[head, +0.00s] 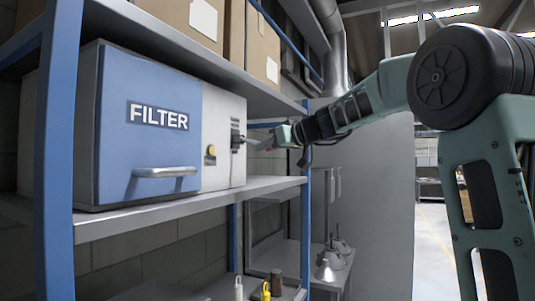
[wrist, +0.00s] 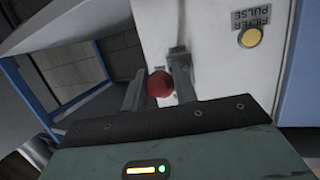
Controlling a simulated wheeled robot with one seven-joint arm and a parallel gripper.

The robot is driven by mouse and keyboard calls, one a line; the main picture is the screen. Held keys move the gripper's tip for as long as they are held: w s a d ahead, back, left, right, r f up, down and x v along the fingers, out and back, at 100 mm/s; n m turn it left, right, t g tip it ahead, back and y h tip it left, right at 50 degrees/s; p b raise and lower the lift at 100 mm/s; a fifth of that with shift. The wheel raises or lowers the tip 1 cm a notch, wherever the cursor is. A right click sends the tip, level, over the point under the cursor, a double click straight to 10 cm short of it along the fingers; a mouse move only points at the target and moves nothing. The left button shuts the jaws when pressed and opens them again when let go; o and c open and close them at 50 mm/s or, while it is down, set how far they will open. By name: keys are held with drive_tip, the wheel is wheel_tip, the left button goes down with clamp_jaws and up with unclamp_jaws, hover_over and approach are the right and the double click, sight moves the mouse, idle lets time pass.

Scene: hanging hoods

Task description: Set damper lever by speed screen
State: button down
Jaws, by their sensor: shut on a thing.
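A lever with a round red knob (wrist: 159,84) stands out from the pale panel in the wrist view. My gripper (wrist: 156,72) is shut on the red knob, one finger on each side of it. In the head view my gripper (head: 262,137) reaches in from the right to a small dark lever mount (head: 236,134) on the right face of the filter box (head: 165,95). The knob is hidden there by the fingers. The lever's slot and any setting marks are too small to read. No speed screen can be made out in either view.
A yellow button (head: 211,153) sits left of the lever mount; the wrist view labels it FILTER PULSE. The blue door has a handle (head: 165,172). A metal shelf (head: 180,208) runs under the box, and a blue post (head: 307,200) stands close below my arm. Cartons sit above.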

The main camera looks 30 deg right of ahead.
drive_tip(key=shift+s+r, duration=0.1)
drive_tip(key=shift+r, duration=0.3)
drive_tip(key=c, duration=1.1)
unclamp_jaws()
drive_tip(key=shift+c, duration=0.2)
drive_tip(key=shift+d, duration=0.1)
drive_tip(key=shift+s+f, duration=0.1)
drive_tip(key=shift+s, duration=0.25)
drive_tip(key=b+v, duration=0.7)
drive_tip(key=v, duration=0.9)
drive_tip(key=shift+s, duration=0.4)
